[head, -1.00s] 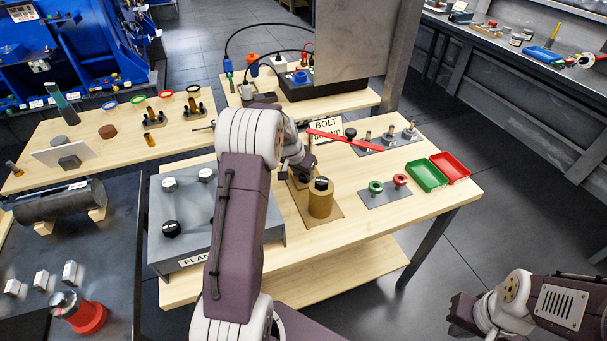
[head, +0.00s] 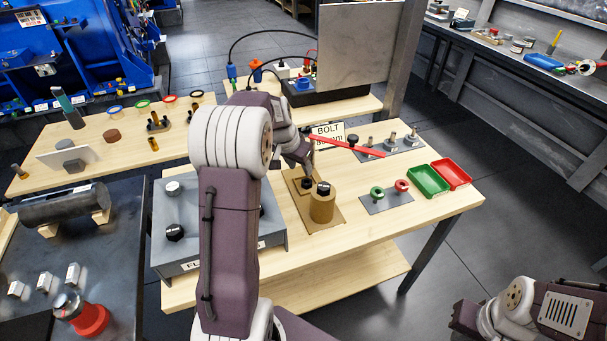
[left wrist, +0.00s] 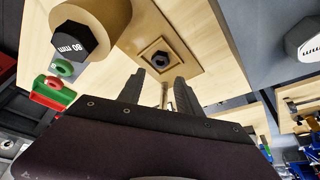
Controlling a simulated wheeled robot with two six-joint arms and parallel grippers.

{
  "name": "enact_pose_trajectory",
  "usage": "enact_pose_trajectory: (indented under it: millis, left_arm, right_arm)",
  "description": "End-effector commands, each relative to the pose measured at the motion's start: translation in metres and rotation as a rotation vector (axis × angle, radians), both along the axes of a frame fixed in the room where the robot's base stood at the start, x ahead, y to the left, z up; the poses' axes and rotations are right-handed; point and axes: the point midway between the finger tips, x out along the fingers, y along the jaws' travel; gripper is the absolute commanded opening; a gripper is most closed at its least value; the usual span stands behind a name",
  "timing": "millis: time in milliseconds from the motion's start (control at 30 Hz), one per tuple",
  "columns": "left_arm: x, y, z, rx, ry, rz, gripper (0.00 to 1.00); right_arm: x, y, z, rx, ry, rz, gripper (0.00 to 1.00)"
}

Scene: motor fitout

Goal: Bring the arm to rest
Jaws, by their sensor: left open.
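My left arm reaches over the wooden workbench (head: 385,228) in the head view. My left gripper (head: 303,163) is above the brown plate (head: 297,207), back from the tan cylinder (head: 321,207). In the left wrist view its two dark fingers (left wrist: 163,92) are apart, with nothing held between them. A dark bolt head (left wrist: 161,60) sits in a square recess of the plate beyond the fingertips. The tan cylinder, with a cap marked "80 mm" (left wrist: 75,43), stands to its upper left. My right arm shows at the lower right of the head view; its gripper is out of view.
A grey flange box (head: 172,250) lies under my left arm. Green (head: 428,181) and red (head: 452,172) trays sit at the right. The front right of the bench is clear.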

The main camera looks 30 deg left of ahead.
Motion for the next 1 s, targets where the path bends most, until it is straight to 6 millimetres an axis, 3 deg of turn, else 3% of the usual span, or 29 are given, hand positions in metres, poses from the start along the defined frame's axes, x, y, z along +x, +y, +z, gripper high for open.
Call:
enact_pose_trajectory:
  millis: [200, 733, 1000]
  left_arm:
    - [-0.01, 0.001, 0.024, 0.001, 0.0, 0.0, 0.41]
    - [-0.011, 0.001, 0.026, 0.0, 0.001, 0.0, 0.41]
    - [-0.011, 0.001, 0.083, 0.0, 0.001, 0.0, 0.41]
  right_arm:
    - [0.0, 0.0, 0.002, 0.0, 0.0, 0.0, 0.0]
    - [0.0, 0.0, 0.003, 0.0, 0.0, 0.0, 0.0]
    - [0.0, 0.0, 0.06, 0.0, 0.0, 0.0, 0.0]
